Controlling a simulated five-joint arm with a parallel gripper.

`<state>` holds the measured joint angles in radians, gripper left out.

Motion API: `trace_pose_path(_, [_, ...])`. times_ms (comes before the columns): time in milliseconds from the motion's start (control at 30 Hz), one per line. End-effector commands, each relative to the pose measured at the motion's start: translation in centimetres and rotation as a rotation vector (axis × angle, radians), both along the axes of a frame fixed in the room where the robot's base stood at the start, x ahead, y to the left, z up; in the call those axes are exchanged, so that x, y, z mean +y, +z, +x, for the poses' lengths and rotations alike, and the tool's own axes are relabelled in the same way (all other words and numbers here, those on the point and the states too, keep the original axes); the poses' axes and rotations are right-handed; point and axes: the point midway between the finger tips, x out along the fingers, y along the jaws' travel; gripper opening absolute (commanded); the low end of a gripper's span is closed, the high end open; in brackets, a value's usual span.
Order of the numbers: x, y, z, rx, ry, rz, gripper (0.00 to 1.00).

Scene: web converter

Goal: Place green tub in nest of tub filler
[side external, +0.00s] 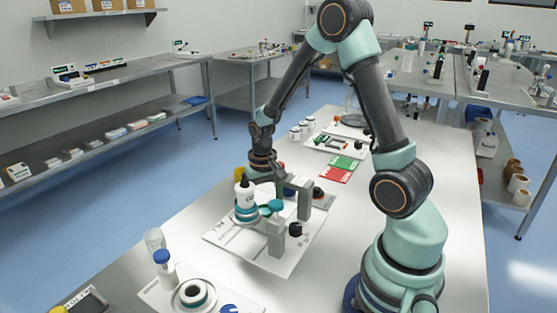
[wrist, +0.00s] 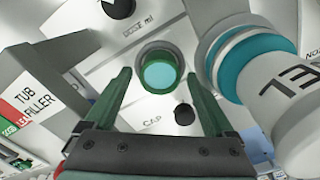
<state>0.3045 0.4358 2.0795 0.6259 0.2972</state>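The green tub (wrist: 160,70) shows in the wrist view as a round green rim with a teal inside. It appears to sit within a grey ring, the nest (wrist: 143,52), on the tub filler's white board (wrist: 110,60). My gripper (wrist: 158,75) is open, with one dark green finger on each side of the tub and gaps between. It also shows above the tub filler in the side view (side external: 276,180). The tub filler (side external: 222,243) has grey uprights and a white bottle with teal rings (side external: 244,194). I cannot clearly pick out the tub in the side view.
The white bottle (wrist: 262,75) stands close on the right in the wrist view. A black knob (wrist: 184,113) is near the CAP label. Red and green cards (side external: 337,174) and a tray (side external: 340,140) lie behind. The right side of the table is clear.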

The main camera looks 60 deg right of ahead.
Motion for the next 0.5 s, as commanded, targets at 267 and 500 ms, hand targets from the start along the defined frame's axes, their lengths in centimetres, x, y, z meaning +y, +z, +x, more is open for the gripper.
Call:
trace_pose_path(267, [0.0,0.0,0.0,0.000,0.000,0.000,0.90])
trace_pose_path(500, [0.0,1.9,0.1,-0.004,0.000,-0.001,0.90])
